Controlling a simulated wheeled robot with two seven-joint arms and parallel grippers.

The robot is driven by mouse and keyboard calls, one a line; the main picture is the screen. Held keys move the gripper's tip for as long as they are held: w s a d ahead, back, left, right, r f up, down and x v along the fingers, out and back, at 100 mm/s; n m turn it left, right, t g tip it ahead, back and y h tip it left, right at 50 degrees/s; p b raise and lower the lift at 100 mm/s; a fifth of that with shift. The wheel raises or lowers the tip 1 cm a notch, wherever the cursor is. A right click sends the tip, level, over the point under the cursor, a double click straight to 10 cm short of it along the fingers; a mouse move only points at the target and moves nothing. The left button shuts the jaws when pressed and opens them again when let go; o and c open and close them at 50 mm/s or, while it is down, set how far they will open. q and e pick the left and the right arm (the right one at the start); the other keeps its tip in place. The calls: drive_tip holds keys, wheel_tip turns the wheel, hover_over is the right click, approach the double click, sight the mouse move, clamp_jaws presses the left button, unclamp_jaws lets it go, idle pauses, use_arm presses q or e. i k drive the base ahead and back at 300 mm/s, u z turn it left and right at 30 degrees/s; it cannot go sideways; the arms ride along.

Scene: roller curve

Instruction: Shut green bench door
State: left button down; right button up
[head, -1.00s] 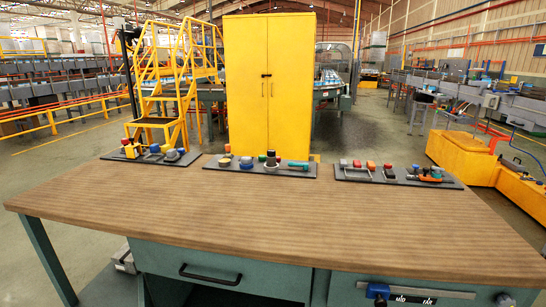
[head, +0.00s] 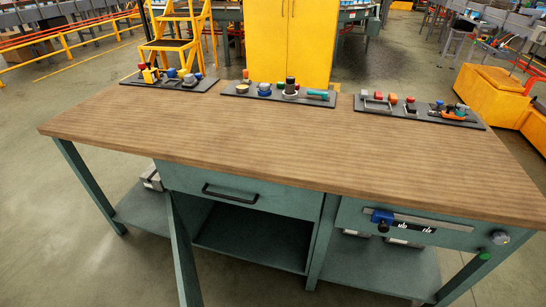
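The green bench door (head: 183,250) hangs open under the drawer at the left side of the bench's cabinet. It is swung out toward me and shows nearly edge-on; its lower end runs toward the bottom of the picture. The open compartment (head: 255,240) beside it looks empty. The green drawer (head: 240,191) above it is closed and has a black handle (head: 230,194). Neither of my grippers is in the head view.
The wooden bench top (head: 290,145) is clear in front. Three dark tool boards (head: 280,94) stand along its back edge. A blue clamp (head: 382,217) sits on a rail at the front right. The floor (head: 60,240) left of the bench is free.

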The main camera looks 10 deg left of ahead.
sight(189, 292)
drive_tip(key=z, duration=0.5)
drive_tip(key=k, duration=0.1)
drive_tip(key=u, duration=1.6)
